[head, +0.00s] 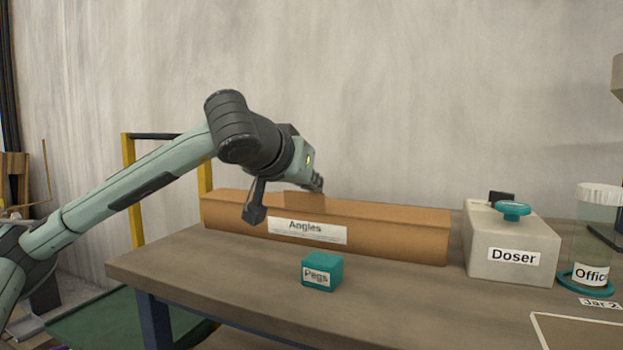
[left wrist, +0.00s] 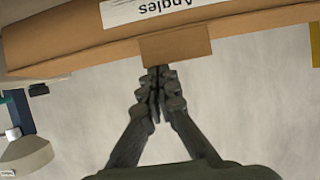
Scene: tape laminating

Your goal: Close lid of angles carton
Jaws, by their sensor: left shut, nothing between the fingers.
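The angles carton (head: 390,237) is a long brown box on the table, with a white "Angles" label on its front. Its top looks covered by the lid, and a brown flap (head: 305,201) stands out at the middle of the top. My left gripper (head: 318,184) is at the back of the carton beside this flap. The left wrist view shows the carton (left wrist: 60,45) at the top and the flap (left wrist: 175,46) just ahead of the fingertips. My left gripper (left wrist: 155,72) is shut there with nothing between its fingers. Whether the fingertips touch the flap I cannot tell.
A teal "Pegs" box (head: 322,273) stands in front of the carton. A grey "Doser" box (head: 513,243) with a teal knob is to its right. A jar (head: 597,232) stands at the far right. A grey wall (head: 420,90) rises behind the table.

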